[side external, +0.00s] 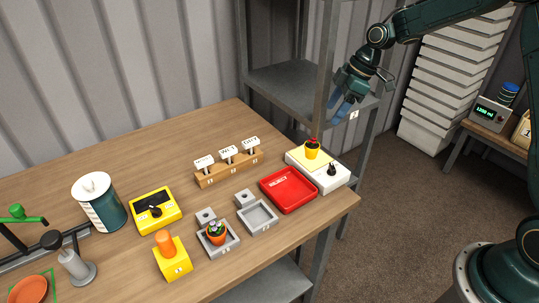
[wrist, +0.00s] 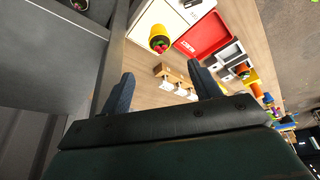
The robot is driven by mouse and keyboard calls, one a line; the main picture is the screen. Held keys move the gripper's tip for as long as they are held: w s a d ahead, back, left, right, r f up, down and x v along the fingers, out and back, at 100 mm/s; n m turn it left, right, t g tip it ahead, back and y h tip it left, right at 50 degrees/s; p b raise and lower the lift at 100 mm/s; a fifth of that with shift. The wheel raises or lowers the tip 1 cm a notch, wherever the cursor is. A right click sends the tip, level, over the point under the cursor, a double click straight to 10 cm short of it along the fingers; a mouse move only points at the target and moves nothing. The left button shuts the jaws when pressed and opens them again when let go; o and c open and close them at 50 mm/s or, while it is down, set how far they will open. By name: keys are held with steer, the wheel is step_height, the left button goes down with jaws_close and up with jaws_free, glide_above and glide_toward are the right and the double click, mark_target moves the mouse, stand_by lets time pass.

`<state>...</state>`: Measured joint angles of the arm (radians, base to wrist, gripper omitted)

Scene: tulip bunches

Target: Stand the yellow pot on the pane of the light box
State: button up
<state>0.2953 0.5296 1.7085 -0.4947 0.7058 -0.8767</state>
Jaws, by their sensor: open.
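The yellow pot (side external: 312,153) with a red flower stands upright on the pale yellow pane (side external: 300,158) of the white light box (side external: 341,181), toward the back of the pane. In the wrist view the pot (wrist: 157,32) shows at the top centre, beyond my fingertips. My gripper (side external: 340,110) is open and empty. It hangs above and behind the light box, apart from the pot. Its two blue fingers show in the wrist view (wrist: 163,87) with clear space between them.
A red tray (side external: 289,191) lies left of the light box, whose front corner carries a black knob (side external: 331,170). A wooden block with white tags (side external: 228,172) stands behind the tray. A grey shelf rack (side external: 290,82) rises close behind my gripper.

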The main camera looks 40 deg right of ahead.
steer(key=s+a+r+m+t+h, duration=0.1)
steer(key=s+a+r+m, duration=0.15)
steer(key=s+r, duration=0.5)
steer(key=s+a+r+m+h, duration=0.1)
steer(key=s+a+r+m, duration=0.15)
steer(key=s+r, duration=0.45)
steer(key=s+f+m+t+h, duration=0.1)
steer(key=s+m, duration=0.4)
steer(key=s, duration=1.3)
steer(key=shift+d+m+t+h, duration=0.15)
steer(key=shift+m+t+h, duration=0.25)
